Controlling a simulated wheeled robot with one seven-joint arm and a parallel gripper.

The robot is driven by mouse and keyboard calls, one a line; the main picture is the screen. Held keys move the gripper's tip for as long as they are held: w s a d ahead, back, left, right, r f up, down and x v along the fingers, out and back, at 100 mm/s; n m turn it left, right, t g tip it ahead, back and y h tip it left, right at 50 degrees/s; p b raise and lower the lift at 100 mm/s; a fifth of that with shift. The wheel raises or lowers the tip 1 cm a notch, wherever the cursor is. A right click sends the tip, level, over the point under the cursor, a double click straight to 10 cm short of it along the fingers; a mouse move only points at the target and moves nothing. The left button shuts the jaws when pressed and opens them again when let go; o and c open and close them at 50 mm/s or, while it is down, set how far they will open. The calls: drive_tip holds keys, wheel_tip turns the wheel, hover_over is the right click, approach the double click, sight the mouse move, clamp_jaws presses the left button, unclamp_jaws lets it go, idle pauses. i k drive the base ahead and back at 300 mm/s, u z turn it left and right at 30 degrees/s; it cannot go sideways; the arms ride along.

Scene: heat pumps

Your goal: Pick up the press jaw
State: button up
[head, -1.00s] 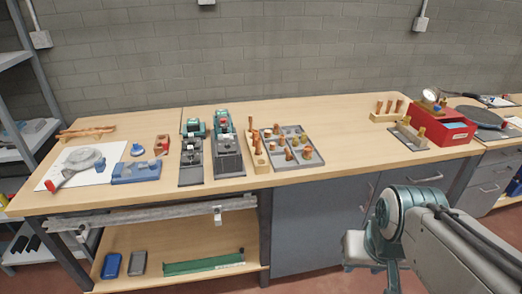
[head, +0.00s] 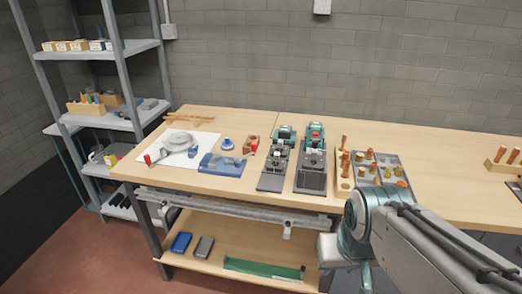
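I cannot tell for certain which thing is the press jaw. Candidates are two dark stands with teal and black parts, the left one (head: 273,168) and the right one (head: 311,170), side by side on the workbench (head: 225,190). A grey round tool with a red end (head: 177,144) lies on a white sheet at the left, with a blue block (head: 221,164) beside it. My gripper (head: 360,279) is low at the bottom of the head view, in front of the bench and apart from these things. Its fingers are too small and cut off to read.
A grey tray of copper and brass fittings (head: 381,158) sits right of the stands, beside a wooden peg block (head: 344,184). A metal shelf (head: 110,118) stands left. The lower shelf holds blue and grey cases and a green strip (head: 262,268). Bare benchtop lies behind.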

sight(308, 164)
drive_tip(key=u, duration=0.25)
drive_tip(key=i, duration=1.25)
drive_tip(key=z, duration=0.65)
